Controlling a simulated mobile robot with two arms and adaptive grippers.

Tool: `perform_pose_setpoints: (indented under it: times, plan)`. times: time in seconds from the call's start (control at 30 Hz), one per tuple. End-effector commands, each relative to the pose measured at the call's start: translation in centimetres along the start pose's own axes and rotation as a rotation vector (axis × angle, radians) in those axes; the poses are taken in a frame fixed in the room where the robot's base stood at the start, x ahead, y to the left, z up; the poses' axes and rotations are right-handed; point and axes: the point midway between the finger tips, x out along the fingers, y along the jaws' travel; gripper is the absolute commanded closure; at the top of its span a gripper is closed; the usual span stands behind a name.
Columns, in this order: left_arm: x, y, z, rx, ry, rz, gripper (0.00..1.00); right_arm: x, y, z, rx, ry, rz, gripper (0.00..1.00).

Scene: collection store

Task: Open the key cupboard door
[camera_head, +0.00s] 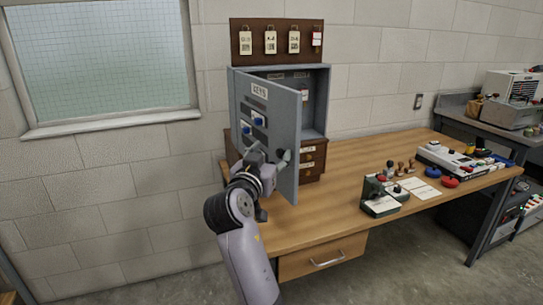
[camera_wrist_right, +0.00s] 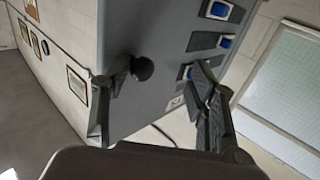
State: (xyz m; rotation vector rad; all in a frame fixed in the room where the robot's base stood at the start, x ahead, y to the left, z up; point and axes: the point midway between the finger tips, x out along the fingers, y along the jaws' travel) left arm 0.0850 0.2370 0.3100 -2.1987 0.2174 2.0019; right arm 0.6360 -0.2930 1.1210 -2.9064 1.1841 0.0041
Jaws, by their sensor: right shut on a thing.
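The grey key cupboard (camera_head: 325,100) stands at the back left of the wooden table. Its door (camera_head: 275,115), with a KEYS label and blue items on its face, stands partly open, its free edge swung out toward me. The inside shows to the right of the door, with a tag in it. A dark round knob (camera_head: 283,156) sits low near the free edge; it also shows in the right wrist view (camera_wrist_right: 143,68). My right gripper (camera_head: 268,160) is at the knob and shut on it, though the exact finger contact is partly hidden. My left gripper is not in view.
A board with several hanging tags (camera_head: 278,42) is above the cupboard. Brown drawers (camera_head: 312,160) are under it. A green device (camera_head: 378,195), stamps (camera_head: 400,168) and a white machine (camera_head: 445,158) stand on the table (camera_head: 310,220) to the right. Space before the door is mostly clear.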

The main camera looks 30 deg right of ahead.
Motion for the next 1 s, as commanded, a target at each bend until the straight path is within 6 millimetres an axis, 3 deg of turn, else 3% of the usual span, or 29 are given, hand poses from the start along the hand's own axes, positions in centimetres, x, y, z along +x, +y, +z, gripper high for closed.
perform_pose_setpoints:
  times: [0.6,1.0]
  plan:
    - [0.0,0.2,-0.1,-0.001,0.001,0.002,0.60,-0.2,0.0,-9.5,0.006,0.005,-0.005,0.59]
    - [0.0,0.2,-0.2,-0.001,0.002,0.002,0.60,-0.2,0.1,-10.2,0.003,0.001,-0.003,0.60]
